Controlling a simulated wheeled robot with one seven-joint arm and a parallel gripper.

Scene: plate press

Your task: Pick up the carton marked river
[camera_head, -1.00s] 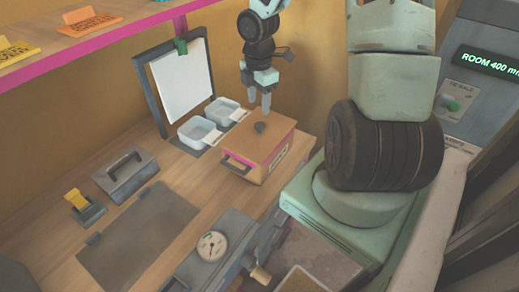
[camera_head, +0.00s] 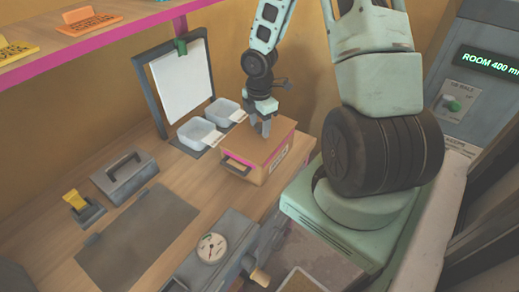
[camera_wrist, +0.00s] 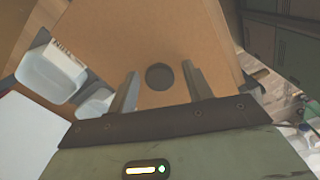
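A brown carton (camera_head: 240,157) with a pink band, a front handle and a pale side label stands on the bench; I cannot read the label. Its top (camera_wrist: 150,35) fills the middle of the wrist view, with a dark round knob (camera_wrist: 159,77) on it. My gripper (camera_head: 262,130) points down over the carton's lid. In the wrist view my gripper (camera_wrist: 160,82) is open, one finger on each side of the knob, with gaps showing. I cannot tell how far the fingertips are above the lid. In the head view the knob is hidden behind my gripper.
Two white bins (camera_head: 199,134) sit left of the carton, by an upright framed white board (camera_head: 182,84). A pink-edged shelf (camera_head: 110,40) overhangs the left.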

